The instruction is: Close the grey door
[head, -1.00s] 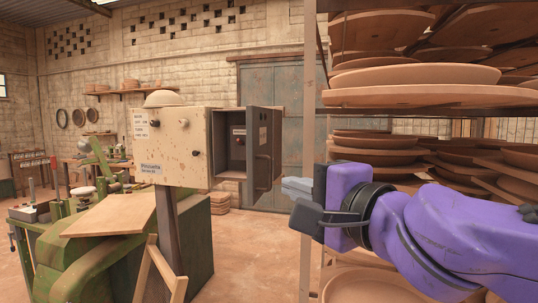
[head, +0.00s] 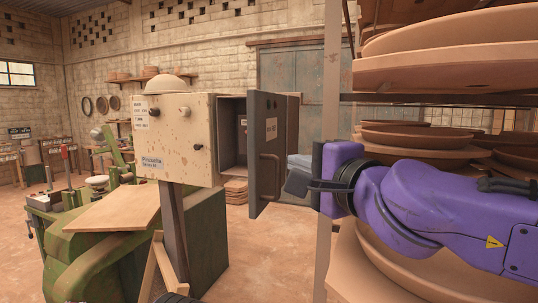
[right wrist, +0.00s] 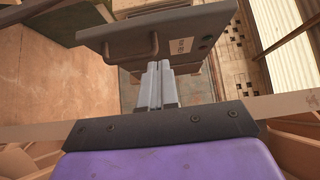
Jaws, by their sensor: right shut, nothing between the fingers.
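The grey door (head: 264,125) is the hinged metal door of a cream control box (head: 190,130) on a post. It stands open, swung out from the box front, with the dark interior (head: 232,135) showing. Its bar handle (head: 270,176) faces me; the right wrist view also shows the door (right wrist: 170,35) and handle (right wrist: 135,47). My right gripper (head: 297,161) is shut and empty at the door's free edge. Its fingertips (right wrist: 160,66) lie close to that edge; I cannot tell whether they touch. My left gripper is not in view.
A rack upright (head: 332,130) and shelves of stacked clay plates (head: 440,70) stand close around my right arm. A green machine (head: 100,235) with a wooden board (head: 115,208) sits below the box. A large grey-blue door (head: 300,75) is in the back wall.

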